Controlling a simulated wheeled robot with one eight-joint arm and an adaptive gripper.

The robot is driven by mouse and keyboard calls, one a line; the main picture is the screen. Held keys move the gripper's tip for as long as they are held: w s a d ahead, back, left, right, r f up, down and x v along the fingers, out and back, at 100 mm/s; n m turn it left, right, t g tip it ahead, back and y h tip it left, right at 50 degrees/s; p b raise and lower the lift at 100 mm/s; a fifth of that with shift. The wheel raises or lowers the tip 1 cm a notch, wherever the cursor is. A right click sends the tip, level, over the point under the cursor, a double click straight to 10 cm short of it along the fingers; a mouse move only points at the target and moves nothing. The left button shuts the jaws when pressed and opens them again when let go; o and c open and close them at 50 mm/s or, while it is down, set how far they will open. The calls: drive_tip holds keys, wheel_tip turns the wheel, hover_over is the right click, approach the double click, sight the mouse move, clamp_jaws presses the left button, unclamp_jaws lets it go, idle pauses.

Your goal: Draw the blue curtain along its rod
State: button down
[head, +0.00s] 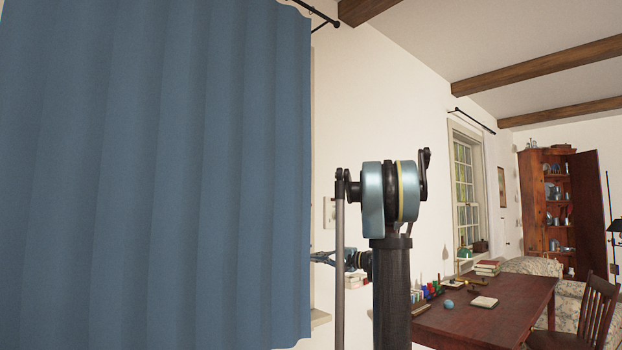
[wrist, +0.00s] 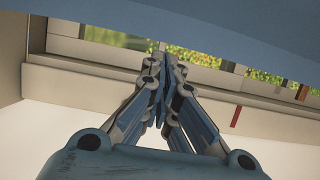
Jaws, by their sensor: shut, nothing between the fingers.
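The blue curtain (head: 160,170) hangs in folds and fills the left half of the head view. Its right edge runs down beside a pale window frame. The dark rod (head: 318,14) shows only at its right end, at the top. My gripper (head: 314,257) is by the curtain's right edge, low down, with its tips at or just behind that edge. In the wrist view my gripper (wrist: 160,68) is shut and empty, its fingers pointing at the window. There the curtain (wrist: 200,22) is a blue band across the top; I cannot tell whether the fingers touch it.
A window sill (wrist: 70,75) and panes with greenery lie beyond the fingers. My arm stands in front of the white wall. A dark wooden table (head: 490,315) with books and small items is at right, with a chair (head: 594,315). A second window (head: 467,185) is farther back.

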sight(192, 273)
drive_tip(key=s+a, duration=0.3)
drive_tip(key=a, duration=0.1)
drive_tip(key=s+a, duration=0.3)
drive_tip(key=a, duration=0.1)
drive_tip(key=s+a, duration=0.3)
drive_tip(key=a, duration=0.2)
drive_tip(key=shift+s, duration=0.2)
drive_tip(key=s+a, duration=0.3)
drive_tip(key=a, duration=0.1)
drive_tip(key=s+a, duration=0.3)
drive_tip(key=a, duration=0.1)
drive_tip(key=s+a, duration=0.3)
drive_tip(key=a, duration=0.2)
drive_tip(key=shift+s, duration=0.2)
idle(0.3)
drive_tip(key=s+a, duration=0.3)
drive_tip(key=a, duration=0.1)
drive_tip(key=s+a, duration=0.3)
drive_tip(key=a, duration=0.1)
drive_tip(key=s+a, duration=0.3)
drive_tip(key=a, duration=0.1)
drive_tip(key=shift+s+a, duration=0.2)
drive_tip(key=shift+a, duration=0.2)
